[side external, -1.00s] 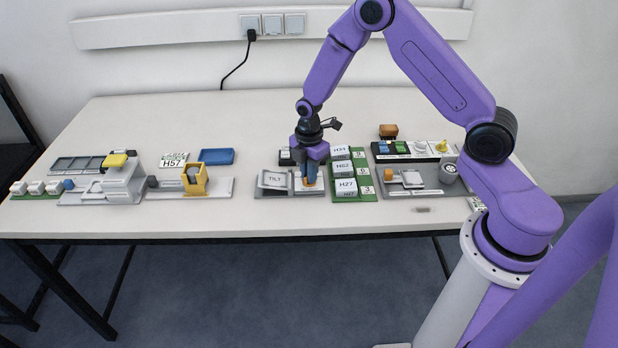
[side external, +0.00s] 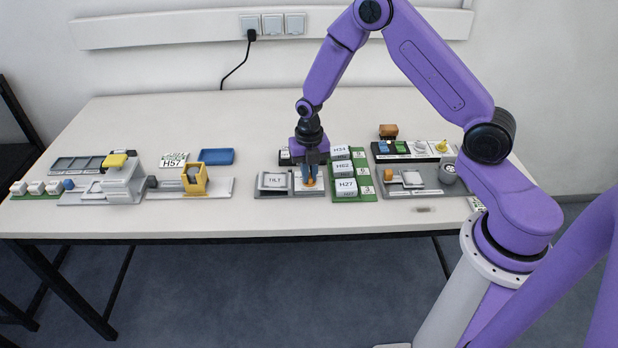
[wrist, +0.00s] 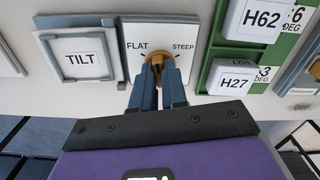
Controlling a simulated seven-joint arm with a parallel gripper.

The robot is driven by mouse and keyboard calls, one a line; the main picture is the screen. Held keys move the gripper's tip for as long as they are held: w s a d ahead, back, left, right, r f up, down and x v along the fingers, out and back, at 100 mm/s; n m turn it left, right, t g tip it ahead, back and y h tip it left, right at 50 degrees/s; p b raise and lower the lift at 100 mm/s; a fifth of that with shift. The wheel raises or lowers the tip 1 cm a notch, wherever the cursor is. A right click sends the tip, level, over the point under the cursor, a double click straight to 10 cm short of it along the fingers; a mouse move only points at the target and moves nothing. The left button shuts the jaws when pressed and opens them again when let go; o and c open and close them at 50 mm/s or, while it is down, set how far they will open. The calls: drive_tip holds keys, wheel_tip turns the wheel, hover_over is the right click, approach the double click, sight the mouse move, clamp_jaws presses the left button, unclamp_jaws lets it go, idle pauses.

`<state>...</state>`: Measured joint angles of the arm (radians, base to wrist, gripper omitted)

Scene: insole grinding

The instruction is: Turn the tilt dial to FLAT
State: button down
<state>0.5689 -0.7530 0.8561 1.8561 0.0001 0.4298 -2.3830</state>
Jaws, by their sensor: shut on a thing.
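The tilt dial (wrist: 163,57) is an orange-brown knob on a white plate (wrist: 147,30), with FLAT printed on its left and STEEP on its right in the wrist view. My gripper (wrist: 160,74) points down at the dial with its two blue-grey fingers shut on it. The fingers hide much of the knob, and I cannot tell exactly where its pointer stands. In the side view, my gripper (side external: 310,172) is over the plate and a little orange of the dial (side external: 309,183) shows at the fingertips.
A grey frame with a TILT label (wrist: 77,58) lies left of the dial plate. A green board (side external: 369,186) with white blocks marked H27 (wrist: 236,78) and H62 (wrist: 256,20) stands close on the right. The table (side external: 200,220) is clear in front.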

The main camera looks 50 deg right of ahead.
drive_tip(key=c, duration=1.3)
unclamp_jaws()
drive_tip(key=shift+r, duration=3.5)
